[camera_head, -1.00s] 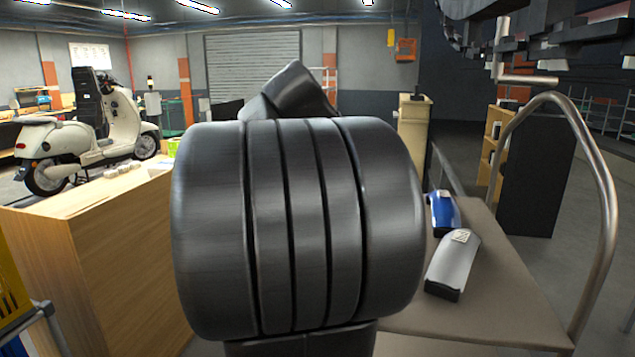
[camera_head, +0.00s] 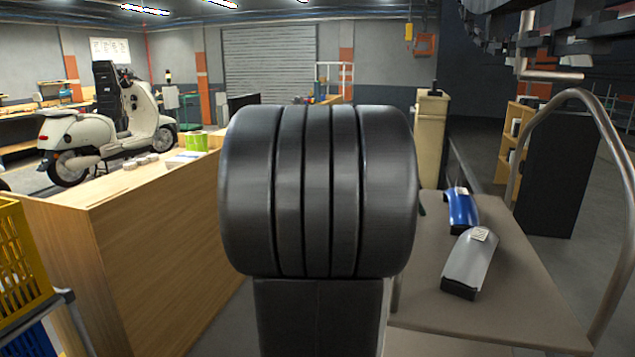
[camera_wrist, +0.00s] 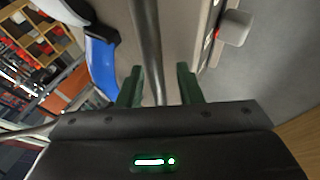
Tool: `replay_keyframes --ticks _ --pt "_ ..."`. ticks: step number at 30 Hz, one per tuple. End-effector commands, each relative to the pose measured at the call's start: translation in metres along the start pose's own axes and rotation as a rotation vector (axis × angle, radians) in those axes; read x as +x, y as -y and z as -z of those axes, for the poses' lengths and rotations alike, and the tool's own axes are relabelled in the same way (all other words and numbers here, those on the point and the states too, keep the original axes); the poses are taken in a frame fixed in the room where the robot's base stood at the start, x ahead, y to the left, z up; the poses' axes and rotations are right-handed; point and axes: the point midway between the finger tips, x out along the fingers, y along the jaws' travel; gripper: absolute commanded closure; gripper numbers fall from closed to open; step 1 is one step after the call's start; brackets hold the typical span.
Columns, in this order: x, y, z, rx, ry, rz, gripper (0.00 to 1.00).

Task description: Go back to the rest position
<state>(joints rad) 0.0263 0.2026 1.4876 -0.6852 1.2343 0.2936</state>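My gripper (camera_wrist: 161,88) shows in the wrist view with its two dark green fingers apart and nothing held between them. A metal rail (camera_wrist: 147,45) runs behind the gap between the fingers; I cannot tell how far off it is. In the head view my large black arm link fills the middle and hides most of the gripper. A blue-and-white part (camera_head: 460,208) and a grey part (camera_head: 472,262) lie on the beige tabletop (camera_head: 520,320) at the right. The blue part also shows in the wrist view (camera_wrist: 103,65), left of the fingers.
A curved metal handle (camera_head: 610,135) rises at the tabletop's right side. A wooden counter (camera_head: 165,240) stands at the left, with a yellow crate (camera_head: 20,260) in front of it. Dark conveyor machinery (camera_head: 550,35) hangs at top right. A cream scooter (camera_head: 95,135) stands behind.

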Motion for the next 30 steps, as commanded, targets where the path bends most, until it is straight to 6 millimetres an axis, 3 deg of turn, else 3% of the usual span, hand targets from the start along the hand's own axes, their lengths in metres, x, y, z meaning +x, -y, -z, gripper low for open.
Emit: replay_keyframes --ticks 8,11,30 --pt "-0.002 -0.001 0.0 0.007 0.0 0.015 0.68" --pt "-0.011 -0.001 0.001 0.008 -0.004 0.02 0.68" --pt "-0.137 -0.003 0.001 0.008 -0.006 0.021 0.68"
